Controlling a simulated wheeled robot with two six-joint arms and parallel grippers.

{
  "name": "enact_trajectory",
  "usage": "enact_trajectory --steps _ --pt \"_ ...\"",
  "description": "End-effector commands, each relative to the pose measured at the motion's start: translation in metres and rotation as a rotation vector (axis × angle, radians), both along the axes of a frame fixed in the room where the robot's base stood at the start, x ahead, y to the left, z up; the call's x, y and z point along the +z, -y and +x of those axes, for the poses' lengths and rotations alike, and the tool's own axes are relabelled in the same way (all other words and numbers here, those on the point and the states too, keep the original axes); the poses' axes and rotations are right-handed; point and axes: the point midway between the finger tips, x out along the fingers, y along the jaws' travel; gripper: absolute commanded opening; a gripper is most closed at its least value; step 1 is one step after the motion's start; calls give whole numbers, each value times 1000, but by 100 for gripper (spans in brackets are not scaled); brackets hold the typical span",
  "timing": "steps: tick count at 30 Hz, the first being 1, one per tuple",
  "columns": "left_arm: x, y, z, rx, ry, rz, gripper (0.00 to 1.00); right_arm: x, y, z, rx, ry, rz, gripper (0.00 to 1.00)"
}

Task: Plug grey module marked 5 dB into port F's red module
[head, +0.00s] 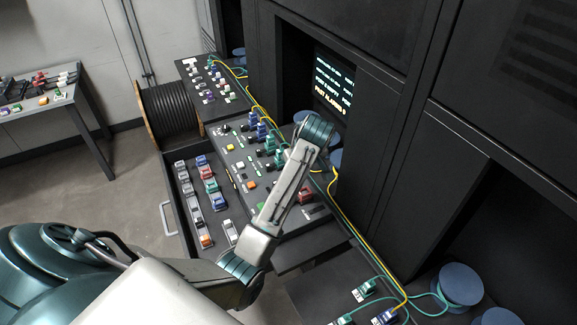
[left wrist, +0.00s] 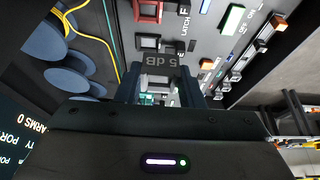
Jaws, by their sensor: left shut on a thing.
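The grey module marked 5 dB (left wrist: 158,62) is between the fingers of my left gripper (left wrist: 160,85) in the left wrist view, with its label facing the camera. In the head view my left arm reaches over the panel and hides the gripper and the grey module. My right gripper is in neither view.
An open drawer (head: 172,190) with several coloured modules is left of the sloped panel (head: 238,150). Yellow and teal cables run along the dark cabinet. Blue spools (head: 461,284) stand at the lower right. A lit screen (head: 333,82) is in a recess.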

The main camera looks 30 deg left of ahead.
Motion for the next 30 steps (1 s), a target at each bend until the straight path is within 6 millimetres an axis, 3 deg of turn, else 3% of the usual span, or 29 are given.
enact_trajectory --steps 8,21,30 --pt "-1 26 12 -1 0 -1 18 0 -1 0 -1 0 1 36" --pt "-47 23 10 0 -2 1 18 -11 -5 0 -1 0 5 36" --pt "-62 23 10 -1 -1 1 18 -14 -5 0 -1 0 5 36"
